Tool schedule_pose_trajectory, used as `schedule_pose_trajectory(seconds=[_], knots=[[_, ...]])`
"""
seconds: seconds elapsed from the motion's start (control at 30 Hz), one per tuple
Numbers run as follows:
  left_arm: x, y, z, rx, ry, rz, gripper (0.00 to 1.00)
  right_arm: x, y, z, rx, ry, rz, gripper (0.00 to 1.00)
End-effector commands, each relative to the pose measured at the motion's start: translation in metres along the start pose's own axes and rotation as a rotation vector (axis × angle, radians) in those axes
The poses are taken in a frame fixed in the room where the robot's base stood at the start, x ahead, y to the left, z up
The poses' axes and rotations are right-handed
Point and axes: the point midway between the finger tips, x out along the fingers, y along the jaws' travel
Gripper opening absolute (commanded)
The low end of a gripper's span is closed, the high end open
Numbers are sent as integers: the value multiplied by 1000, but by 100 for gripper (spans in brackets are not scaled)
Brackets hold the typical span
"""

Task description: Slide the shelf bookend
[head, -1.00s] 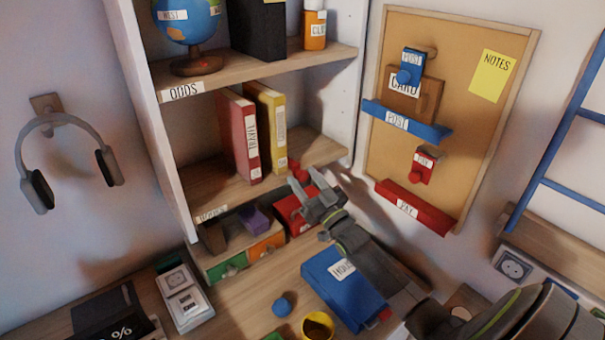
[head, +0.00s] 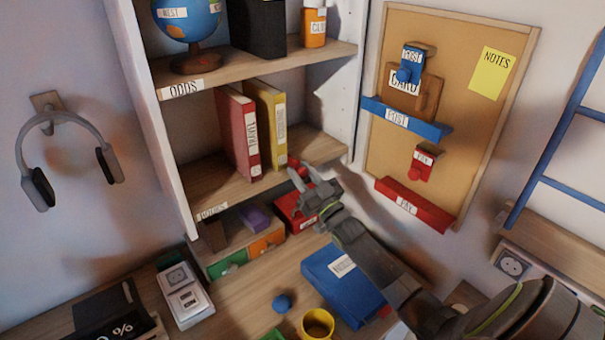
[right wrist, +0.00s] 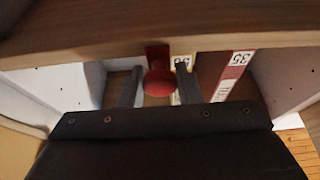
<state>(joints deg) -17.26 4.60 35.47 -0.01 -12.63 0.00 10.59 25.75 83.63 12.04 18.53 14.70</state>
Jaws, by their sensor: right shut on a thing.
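The red shelf bookend (head: 293,163) stands on the middle shelf (head: 225,192), right of a red book (head: 238,135) and a yellow book (head: 270,125). My right gripper (head: 303,180) is at the shelf's front edge and shut on the bookend's red knob. In the right wrist view the round knob (right wrist: 159,82) sits between the two fingers (right wrist: 155,88), with the book spines behind it. The fingers and the arm hide part of the bookend in the head view. My left gripper is not in view.
Below the shelf is a small drawer unit (head: 230,263) with a red box (head: 292,208) beside it. A blue book (head: 340,287), a blue ball (head: 282,303) and a yellow cup (head: 318,324) are on the desk. A corkboard (head: 460,140) hangs at right.

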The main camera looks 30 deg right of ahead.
Motion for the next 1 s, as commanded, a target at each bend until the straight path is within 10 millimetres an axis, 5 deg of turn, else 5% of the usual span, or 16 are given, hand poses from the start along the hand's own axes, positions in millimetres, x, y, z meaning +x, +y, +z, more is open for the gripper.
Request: schedule_pose_trajectory(seconds=[0.5,0.87,0.9,1.0], knots=[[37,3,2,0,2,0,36,-1,76,3,-4,0,0,0],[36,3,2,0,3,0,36,0,80,0,0,-1,1,0],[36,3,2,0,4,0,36,0,80,0,0,-1,1,34],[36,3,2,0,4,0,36,0,80,0,0,-1,1,47]])
